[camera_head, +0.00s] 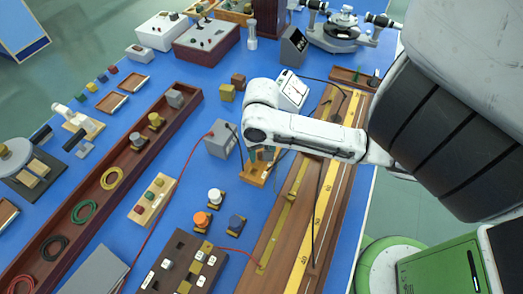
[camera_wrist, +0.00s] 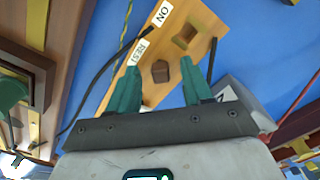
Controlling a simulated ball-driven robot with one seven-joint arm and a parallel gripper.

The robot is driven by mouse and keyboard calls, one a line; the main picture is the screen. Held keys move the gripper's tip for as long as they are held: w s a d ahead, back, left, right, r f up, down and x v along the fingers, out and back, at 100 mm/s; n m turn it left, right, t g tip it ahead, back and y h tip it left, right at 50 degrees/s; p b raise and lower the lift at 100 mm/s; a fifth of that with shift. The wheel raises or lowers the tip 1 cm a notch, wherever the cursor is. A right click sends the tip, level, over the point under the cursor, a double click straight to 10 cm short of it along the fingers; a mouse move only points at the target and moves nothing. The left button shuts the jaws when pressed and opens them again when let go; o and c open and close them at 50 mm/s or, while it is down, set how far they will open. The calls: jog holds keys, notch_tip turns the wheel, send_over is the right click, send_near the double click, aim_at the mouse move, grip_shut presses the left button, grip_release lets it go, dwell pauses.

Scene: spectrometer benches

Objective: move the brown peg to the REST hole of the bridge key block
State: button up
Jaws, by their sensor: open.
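The bridge key block is a light wooden board (camera_wrist: 205,20), also seen in the head view (camera_head: 254,180) under my arm. It carries a white ON label (camera_wrist: 160,13) and a white REST label (camera_wrist: 138,51). The square hole (camera_wrist: 185,37) by ON looks empty. The brown peg (camera_wrist: 160,71) stands by the REST label, seemingly in the REST hole; its base is hidden. My gripper (camera_wrist: 160,65) is open, its green fingers on either side of the peg with visible gaps. In the head view, my arm hides most of the fingers and the peg.
A grey box (camera_head: 221,138) stands just left of the block. The long wooden bridge with yellow scales (camera_head: 300,262) lies to the right. A dark cable (camera_wrist: 102,72) runs beside the block. White, orange and blue-topped posts (camera_head: 202,219) stand in front.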

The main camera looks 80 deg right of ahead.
notch_tip(320, 180, up, 11)
jog(key=p, duration=0.1)
dwell(0.4)
jog(key=shift+f, duration=0.15)
dwell(0.4)
